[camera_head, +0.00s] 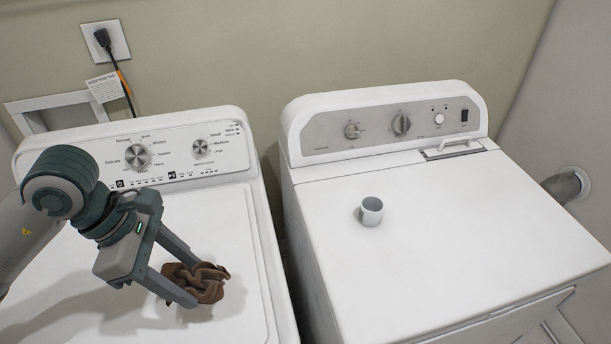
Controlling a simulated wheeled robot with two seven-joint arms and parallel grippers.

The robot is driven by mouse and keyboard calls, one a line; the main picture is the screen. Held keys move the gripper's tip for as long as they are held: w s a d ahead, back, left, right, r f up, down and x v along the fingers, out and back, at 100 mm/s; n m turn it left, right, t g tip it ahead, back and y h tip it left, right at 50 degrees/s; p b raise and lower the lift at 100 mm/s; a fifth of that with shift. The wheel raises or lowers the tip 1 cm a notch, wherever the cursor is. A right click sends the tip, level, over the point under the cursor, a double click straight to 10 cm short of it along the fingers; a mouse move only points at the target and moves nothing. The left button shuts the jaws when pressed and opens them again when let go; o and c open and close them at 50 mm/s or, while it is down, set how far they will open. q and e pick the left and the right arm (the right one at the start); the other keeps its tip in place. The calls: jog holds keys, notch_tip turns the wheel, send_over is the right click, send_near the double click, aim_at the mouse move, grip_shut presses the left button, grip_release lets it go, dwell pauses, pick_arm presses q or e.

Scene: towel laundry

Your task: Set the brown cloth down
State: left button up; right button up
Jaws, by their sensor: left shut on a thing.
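The brown cloth (208,283) is a crumpled, folded bundle over the right part of the left machine's white lid (235,225). My left gripper (193,277) reaches in from the left and is shut on the cloth, with one finger along its near side and the other behind it. The cloth is low, at or just above the lid; I cannot tell whether it rests on it. Part of the cloth is hidden by the near finger. My right gripper is not in view.
A second white machine (440,230) stands to the right, across a narrow dark gap. A small grey-white cup (370,211) stands on its top. Control panels with knobs rise at the back of both machines. A plug with a cord (103,40) hangs on the wall.

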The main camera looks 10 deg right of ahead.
aim_at(175, 280)
pick_arm(q)
jog(key=m, duration=0.1)
jog(key=a+f+m+g, duration=0.1)
jog(key=m, duration=0.1)
jog(key=w+f+m, duration=0.1)
jog(key=m, duration=0.1)
jog(key=shift+a+g+y, duration=0.2)
jog(key=shift+g+y, duration=0.2)
jog(key=m, duration=0.1)
jog(key=a+f+m+g+y, duration=0.1)
jog(key=m, duration=0.1)
jog(key=shift+w+a+f+m+b, duration=0.15)
jog(key=shift+w+a+m+b, duration=0.05)
jog(key=shift+w+m+b, duration=0.15)
jog(key=a+m+y, duration=0.1)
jog(key=m, duration=0.1)
jog(key=w+a+f+m+y, duration=0.1)
jog(key=a+m, duration=0.1)
jog(key=m, duration=0.1)
jog(key=w+a+f+m+g, duration=0.1)
jog(key=m, duration=0.2)
jog(key=shift+a+f+y, duration=0.25)
jog(key=shift+a+y, duration=0.1)
jog(key=shift+y, duration=0.05)
jog(key=shift+d, duration=0.1)
